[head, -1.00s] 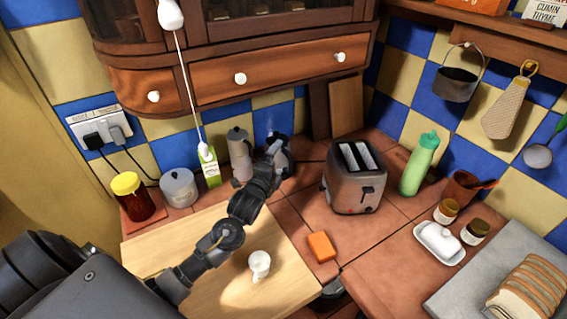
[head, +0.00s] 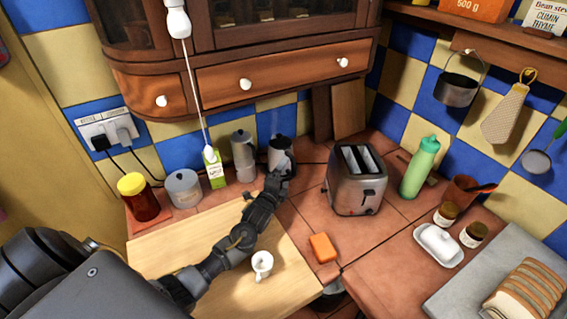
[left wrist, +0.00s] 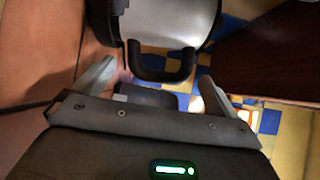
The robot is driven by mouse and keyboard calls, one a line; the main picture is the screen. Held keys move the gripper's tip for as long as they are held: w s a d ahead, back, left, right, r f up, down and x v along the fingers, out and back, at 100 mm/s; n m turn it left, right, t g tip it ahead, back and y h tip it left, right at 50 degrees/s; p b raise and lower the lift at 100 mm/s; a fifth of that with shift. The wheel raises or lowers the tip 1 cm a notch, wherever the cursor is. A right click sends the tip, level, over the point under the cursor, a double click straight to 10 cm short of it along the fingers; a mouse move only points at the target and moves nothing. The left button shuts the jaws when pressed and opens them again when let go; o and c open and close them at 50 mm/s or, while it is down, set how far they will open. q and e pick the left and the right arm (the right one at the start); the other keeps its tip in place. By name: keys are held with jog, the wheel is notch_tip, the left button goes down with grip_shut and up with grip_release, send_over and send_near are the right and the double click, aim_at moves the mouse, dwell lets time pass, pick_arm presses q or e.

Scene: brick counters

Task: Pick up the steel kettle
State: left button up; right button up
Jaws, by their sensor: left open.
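The steel kettle (head: 281,150) stands at the back of the tiled counter, between a tall metal pot and the toaster. In the left wrist view its pale steel body (left wrist: 168,18) fills the top centre, with its black handle (left wrist: 160,74) facing me. My left gripper (head: 286,168) is just in front of the kettle. It is open, and in the left wrist view its two fingers (left wrist: 156,85) lie to either side of the handle. The fingers do not appear closed on it. My forearm hides part of the counter. My right gripper is not in view.
The tall metal pot (head: 243,157) is close left of the kettle, and the toaster (head: 356,182) is to its right. A white cup (head: 262,264) stands on the wooden board (head: 170,247). An orange sponge (head: 322,247) lies on the tiles. The cabinet (head: 270,80) overhangs behind.

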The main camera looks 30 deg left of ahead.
aim_at(289, 167)
pick_arm(q)
jog(key=w, duration=0.4)
jog(key=shift+w+a+p, duration=0.2)
jog(key=shift+p, duration=0.15)
jog(key=shift+s, duration=0.1)
jog(key=c, duration=1.2)
jog(key=shift+r, duration=0.15)
jog(key=shift+c, duration=0.7)
jog(key=shift+r, duration=0.1)
